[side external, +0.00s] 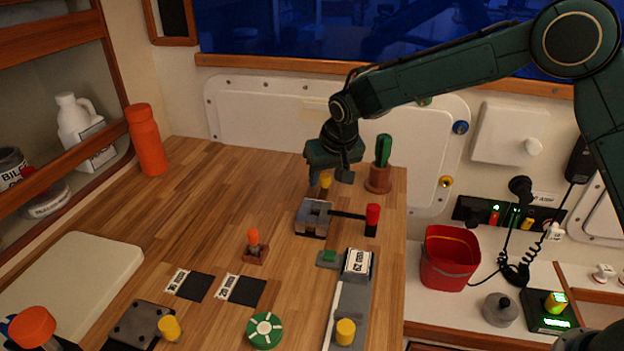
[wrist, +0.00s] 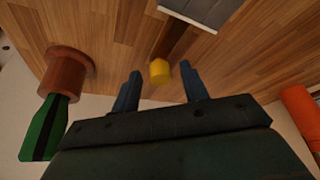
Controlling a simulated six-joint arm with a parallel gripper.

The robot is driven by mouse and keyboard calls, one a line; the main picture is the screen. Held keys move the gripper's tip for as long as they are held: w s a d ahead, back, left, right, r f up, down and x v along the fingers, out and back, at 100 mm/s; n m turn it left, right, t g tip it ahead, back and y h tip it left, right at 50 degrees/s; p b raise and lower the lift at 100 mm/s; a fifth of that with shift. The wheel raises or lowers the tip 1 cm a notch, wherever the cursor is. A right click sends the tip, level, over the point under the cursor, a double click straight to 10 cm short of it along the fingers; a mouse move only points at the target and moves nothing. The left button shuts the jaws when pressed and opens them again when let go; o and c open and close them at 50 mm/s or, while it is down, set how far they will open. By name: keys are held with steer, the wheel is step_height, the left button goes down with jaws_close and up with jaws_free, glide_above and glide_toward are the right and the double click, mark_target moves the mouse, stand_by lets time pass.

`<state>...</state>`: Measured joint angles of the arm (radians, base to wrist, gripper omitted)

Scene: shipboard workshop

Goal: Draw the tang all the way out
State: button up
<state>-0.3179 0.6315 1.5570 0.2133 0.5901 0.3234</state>
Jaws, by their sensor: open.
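A grey block (side external: 312,217) sits on the wooden bench; its pale edge shows at the top of the wrist view (wrist: 203,10). A dark flat bar (wrist: 186,42), which looks like the tang, runs from the block towards a yellow knob (wrist: 160,73). The knob also shows in the side view (side external: 325,181), behind the block. My gripper (side external: 330,178) is open above the bench there. In the wrist view the knob appears between my two blue fingers, with gaps on both sides. I cannot tell whether the fingertips are level with it. How much bar is inside the block is hidden.
A dark rod joins the block to a red-topped post (side external: 372,217) on its right. An orange bottle (side external: 146,140) stands far left. Bench between is clear.

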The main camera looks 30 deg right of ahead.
steer(key=shift+c, duration=0.4)
steer(key=c, duration=0.8)
steer(key=shift+w+d, duration=0.85)
steer(key=shift+w, duration=0.05)
steer(key=shift+c, duration=0.2)
steer(key=o, duration=0.9)
steer(key=v, duration=1.4)
steer(key=shift+w, duration=0.1)
